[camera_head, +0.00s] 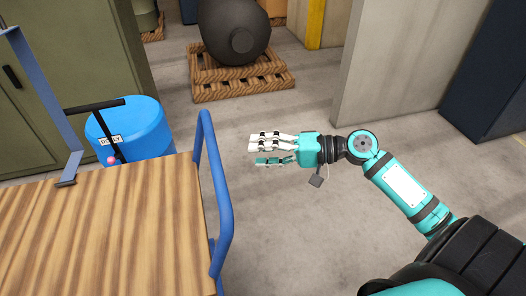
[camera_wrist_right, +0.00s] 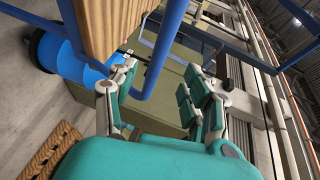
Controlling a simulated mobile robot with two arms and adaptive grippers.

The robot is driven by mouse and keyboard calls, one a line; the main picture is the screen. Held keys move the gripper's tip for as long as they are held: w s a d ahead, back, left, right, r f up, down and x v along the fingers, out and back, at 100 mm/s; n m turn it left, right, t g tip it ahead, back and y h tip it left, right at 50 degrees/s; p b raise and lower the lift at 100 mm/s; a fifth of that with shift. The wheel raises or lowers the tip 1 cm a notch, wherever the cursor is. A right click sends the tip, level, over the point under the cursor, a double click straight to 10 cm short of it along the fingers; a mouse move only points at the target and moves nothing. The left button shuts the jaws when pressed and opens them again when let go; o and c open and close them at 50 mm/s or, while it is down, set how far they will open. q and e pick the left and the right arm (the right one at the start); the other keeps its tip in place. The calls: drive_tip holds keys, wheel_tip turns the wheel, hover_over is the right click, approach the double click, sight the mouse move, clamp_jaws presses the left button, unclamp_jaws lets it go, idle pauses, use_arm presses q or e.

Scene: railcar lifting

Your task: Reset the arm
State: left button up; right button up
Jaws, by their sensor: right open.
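My right gripper (camera_head: 270,148) reaches in from the right in the head view, its fingers pointing left. It is open and empty, in the air to the right of the blue rail of a wooden-topped cart. In the right wrist view my right gripper (camera_wrist_right: 160,100) shows two spread finger sets with nothing between them. My right arm is bent at the elbow. My left gripper is not in either view.
The cart's wooden top (camera_head: 110,230) and blue rail (camera_head: 216,190) fill the lower left. Behind them stand a blue barrel (camera_head: 150,125) and a green cabinet (camera_head: 70,70). A dark round tank sits on a wooden pallet (camera_head: 240,85). Open floor lies around my right arm.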

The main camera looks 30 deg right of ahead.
idle(0.4)
drive_tip(key=w+d+f+m+h, duration=0.1)
drive_tip(key=d+f+h, duration=0.25)
drive_tip(key=f, duration=0.85)
drive_tip(key=w+d+f+m+h, duration=0.1)
drive_tip(key=d+f+m+h, duration=0.3)
drive_tip(key=f, duration=0.8)
drive_tip(key=s+d+f+n+g+h, duration=0.15)
drive_tip(key=s+f, duration=0.25)
drive_tip(key=f, duration=0.5)
drive_tip(key=s+d+f+n+g+h, duration=0.15)
drive_tip(key=s+f, duration=0.25)
drive_tip(key=f, duration=0.4)
drive_tip(key=s+a+f+n+g+h, duration=0.2)
drive_tip(key=s+a+f+n+g, duration=0.15)
drive_tip(key=s+f, duration=1.05)
drive_tip(key=s+a+f+n+g, duration=0.1)
drive_tip(key=s+a+f+n, duration=0.3)
drive_tip(key=s, duration=0.5)
drive_tip(key=s+a+f+n+g, duration=0.1)
drive_tip(key=s+a+f+n, duration=0.2)
drive_tip(key=s, duration=0.6)
drive_tip(key=shift+s+a+f+n, duration=0.4)
drive_tip(key=shift+a+f, duration=0.1)
drive_tip(key=shift+a, duration=0.65)
